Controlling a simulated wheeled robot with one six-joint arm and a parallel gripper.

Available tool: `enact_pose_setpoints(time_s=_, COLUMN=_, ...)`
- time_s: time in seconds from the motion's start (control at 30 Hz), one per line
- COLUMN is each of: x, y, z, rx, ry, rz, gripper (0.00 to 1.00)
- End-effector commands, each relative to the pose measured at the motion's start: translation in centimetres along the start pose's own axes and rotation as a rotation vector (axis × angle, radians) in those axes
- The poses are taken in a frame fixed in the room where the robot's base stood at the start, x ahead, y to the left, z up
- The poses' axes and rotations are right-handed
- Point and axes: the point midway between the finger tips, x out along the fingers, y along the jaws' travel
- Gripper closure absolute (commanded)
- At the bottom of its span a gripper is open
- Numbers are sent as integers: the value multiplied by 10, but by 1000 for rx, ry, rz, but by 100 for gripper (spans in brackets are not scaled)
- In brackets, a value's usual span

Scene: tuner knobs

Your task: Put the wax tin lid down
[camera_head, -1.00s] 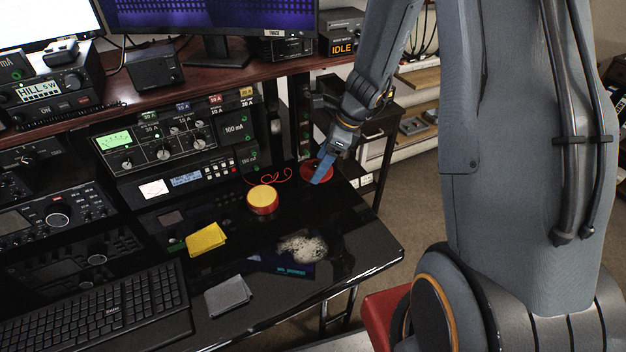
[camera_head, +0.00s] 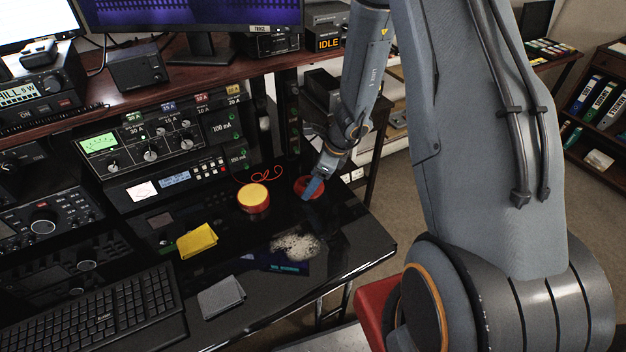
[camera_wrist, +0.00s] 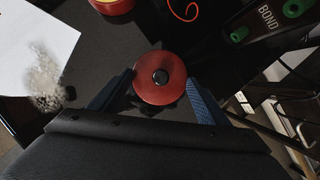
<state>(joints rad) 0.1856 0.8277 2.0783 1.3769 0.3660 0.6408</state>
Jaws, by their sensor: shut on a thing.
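The wax tin lid (camera_head: 309,187) is a round red disc with a dark knob at its centre, clearest in the wrist view (camera_wrist: 160,78). My gripper (camera_head: 312,190) is shut on the lid, with one blue finger on each side of it in the wrist view (camera_wrist: 160,92). The lid is at or just above the black desk near its right end; I cannot tell whether it touches. The open round tin (camera_head: 253,197), red with yellow contents, stands on the desk to the left of the lid. Its edge also shows at the top of the wrist view (camera_wrist: 112,5).
A thin red cord (camera_head: 268,172) lies behind the tin and lid. A yellow cloth (camera_head: 197,240), a grey cloth (camera_head: 221,297) and a pale powdery patch (camera_head: 296,245) lie nearer the front. Radio units (camera_head: 165,140) stand along the back. The desk's right edge is close to the lid.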

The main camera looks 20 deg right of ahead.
Motion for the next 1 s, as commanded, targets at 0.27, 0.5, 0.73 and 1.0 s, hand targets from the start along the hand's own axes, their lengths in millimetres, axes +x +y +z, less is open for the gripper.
enact_pose_setpoints(time_s=0.27, x=2, y=0, z=-1, rx=0, ry=0, rz=0, gripper=51)
enact_pose_setpoints(time_s=0.5, x=2, y=0, z=-1, rx=0, ry=0, rz=0, gripper=11)
enact_pose_setpoints(time_s=0.73, x=1, y=0, z=0, rx=0, ry=0, rz=0, gripper=11)
enact_pose_setpoints(time_s=1.0, x=-26, y=-1, z=1, rx=-1, ry=-2, rz=-3, gripper=11)
